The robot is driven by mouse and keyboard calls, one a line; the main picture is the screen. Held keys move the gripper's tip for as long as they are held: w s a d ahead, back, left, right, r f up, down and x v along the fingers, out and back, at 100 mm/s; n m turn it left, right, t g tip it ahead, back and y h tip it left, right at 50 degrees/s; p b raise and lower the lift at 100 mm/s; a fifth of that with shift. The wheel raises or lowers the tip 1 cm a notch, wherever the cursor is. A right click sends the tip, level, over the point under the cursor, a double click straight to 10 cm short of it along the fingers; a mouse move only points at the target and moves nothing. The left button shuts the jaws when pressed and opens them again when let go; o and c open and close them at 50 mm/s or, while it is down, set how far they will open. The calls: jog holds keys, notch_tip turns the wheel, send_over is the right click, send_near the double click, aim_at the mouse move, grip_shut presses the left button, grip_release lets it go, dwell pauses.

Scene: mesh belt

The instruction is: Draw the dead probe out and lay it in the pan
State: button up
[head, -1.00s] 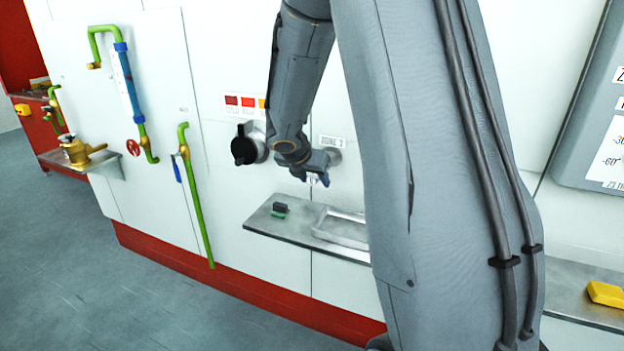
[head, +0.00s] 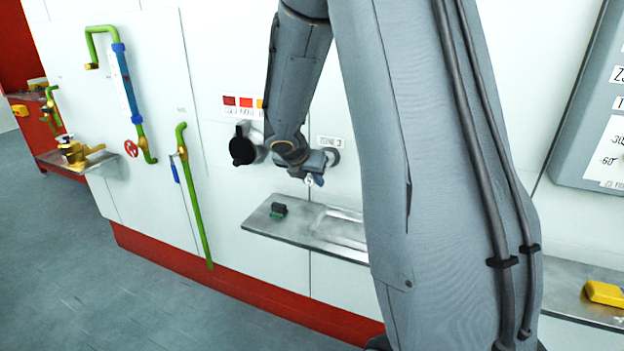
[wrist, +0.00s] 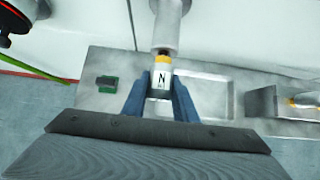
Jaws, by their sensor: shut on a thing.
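My gripper (wrist: 161,92) is shut on the probe (wrist: 160,76), a light cylinder with a yellow band and a label marked N. The probe's far end meets the round metal port (wrist: 166,22) on the wall; I cannot tell how deep it sits. In the head view, my gripper (head: 315,178) is just in front of that port (head: 332,156), under a small zone label. The shallow metal pan (head: 340,230) lies on the shelf below, partly hidden behind my arm. It also shows behind the fingers in the wrist view (wrist: 222,98).
The shelf (head: 275,228) carries a small green and black object (head: 278,209) left of the pan. A black round knob (head: 243,148) sticks out left of the port. In the wrist view, a metal holder (wrist: 264,103) with yellow-banded pieces stands at right.

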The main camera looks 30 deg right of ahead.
jog(key=s+a+b, duration=0.1)
jog(key=s+a, duration=0.6)
jog(key=a, duration=0.2)
jog(key=shift+s+a+f, duration=0.3)
jog(key=shift+a, duration=0.05)
dwell(1.7)
